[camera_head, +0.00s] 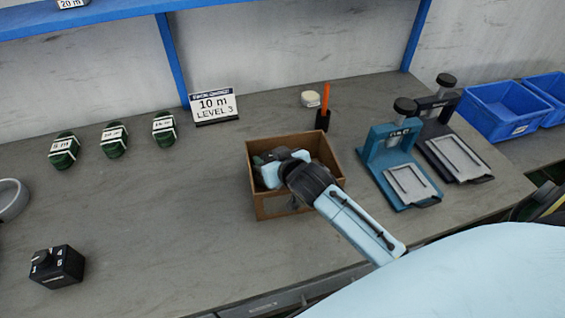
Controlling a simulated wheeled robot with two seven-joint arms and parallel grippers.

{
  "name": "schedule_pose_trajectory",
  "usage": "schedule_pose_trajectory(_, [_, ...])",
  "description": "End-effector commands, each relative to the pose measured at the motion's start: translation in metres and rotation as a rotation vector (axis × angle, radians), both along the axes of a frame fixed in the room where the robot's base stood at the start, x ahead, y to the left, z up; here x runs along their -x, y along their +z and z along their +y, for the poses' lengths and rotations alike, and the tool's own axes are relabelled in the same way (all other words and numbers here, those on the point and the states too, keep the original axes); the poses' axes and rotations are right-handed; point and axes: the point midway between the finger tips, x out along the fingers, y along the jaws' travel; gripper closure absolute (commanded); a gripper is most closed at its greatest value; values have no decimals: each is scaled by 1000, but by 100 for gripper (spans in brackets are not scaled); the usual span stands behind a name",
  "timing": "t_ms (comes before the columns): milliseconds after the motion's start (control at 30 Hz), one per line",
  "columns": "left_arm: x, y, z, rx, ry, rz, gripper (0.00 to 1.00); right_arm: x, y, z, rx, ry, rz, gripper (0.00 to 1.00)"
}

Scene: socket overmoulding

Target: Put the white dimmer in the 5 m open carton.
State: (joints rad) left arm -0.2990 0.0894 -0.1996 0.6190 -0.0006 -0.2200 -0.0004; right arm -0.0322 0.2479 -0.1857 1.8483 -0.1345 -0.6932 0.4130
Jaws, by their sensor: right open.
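An open brown carton (283,207) stands on the bench near the middle of the head view; I see no readable 5 m mark on it. My right gripper (268,168) is over the carton's mouth, pointing into its left part, with its jaws open. The gripper and wrist hide much of the carton's inside, so I cannot tell what lies in it. I cannot make out a white dimmer for certain. A small off-white rounded piece (310,98) lies on the bench behind the carton; I cannot tell if it is the dimmer. My left gripper is not in view.
An orange pen in a black holder (322,119) stands behind the carton. A blue press (392,160) and a black press (447,130) are to the right. Several green labelled coils (114,140), a "10 m LEVEL 3" sign (214,107) and a black dial box (57,267) are left.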

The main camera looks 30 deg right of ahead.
Motion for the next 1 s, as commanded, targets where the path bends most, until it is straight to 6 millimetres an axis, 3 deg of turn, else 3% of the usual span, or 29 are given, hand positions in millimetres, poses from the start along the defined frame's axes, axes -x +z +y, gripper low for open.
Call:
schedule_pose_trajectory(300, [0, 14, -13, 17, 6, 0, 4, 62, 31, 1, 1, 0, 0, 49])
schedule_pose_trajectory(500, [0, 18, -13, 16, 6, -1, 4, 87, 43, 1, 0, -1, 0, 49])
schedule_pose_trajectory(1000, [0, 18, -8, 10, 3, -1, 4, 95, 47, 1, 0, -1, -1, 49])
